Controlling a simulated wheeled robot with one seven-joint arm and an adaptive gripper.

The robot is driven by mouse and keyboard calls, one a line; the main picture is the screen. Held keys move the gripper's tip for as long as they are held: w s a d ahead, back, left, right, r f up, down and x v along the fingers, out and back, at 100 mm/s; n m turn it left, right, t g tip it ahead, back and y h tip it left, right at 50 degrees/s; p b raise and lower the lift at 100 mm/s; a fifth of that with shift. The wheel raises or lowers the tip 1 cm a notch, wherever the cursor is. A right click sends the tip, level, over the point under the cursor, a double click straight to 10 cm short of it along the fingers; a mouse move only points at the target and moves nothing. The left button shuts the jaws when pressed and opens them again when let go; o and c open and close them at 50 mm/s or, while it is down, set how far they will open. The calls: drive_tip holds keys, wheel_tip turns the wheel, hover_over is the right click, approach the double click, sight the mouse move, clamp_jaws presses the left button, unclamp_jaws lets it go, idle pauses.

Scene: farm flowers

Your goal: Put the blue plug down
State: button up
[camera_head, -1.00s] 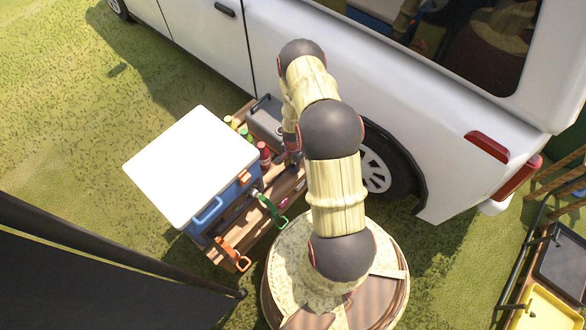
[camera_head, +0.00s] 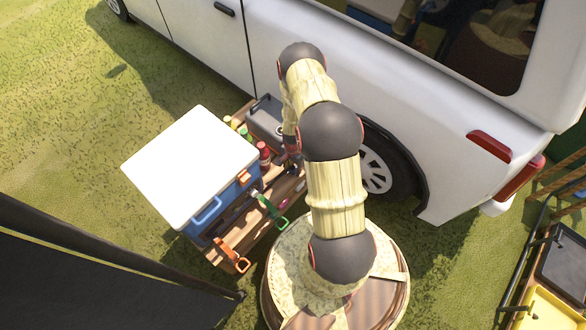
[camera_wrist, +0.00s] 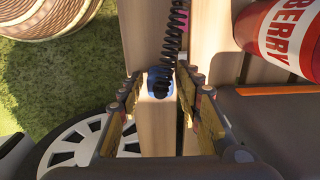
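The blue plug (camera_wrist: 154,76) shows in the wrist view, on or just above a pale wooden slat, with a black coiled cable (camera_wrist: 174,35) running up from it. My gripper (camera_wrist: 160,76) has its two fingers apart, one on each side of the plug. A narrow gap shows beside the plug, so the fingers look open around it. Whether the plug's underside rests fully on the wood is hard to tell. In the head view my arm hides the plug, and the gripper is mostly hidden beside the van's wheel.
A wooden crate-like table (camera_head: 240,232) holds a blue cooler with a white lid (camera_head: 190,165), a grey box (camera_head: 266,118), a red bottle (camera_head: 264,154) and green and orange clips. A white van (camera_head: 420,100) stands close behind. The red bottle also shows in the wrist view (camera_wrist: 285,35).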

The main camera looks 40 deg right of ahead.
sight(293, 167)
drive_tip(key=shift+o, duration=0.7)
drive_tip(key=shift+r, duration=0.1)
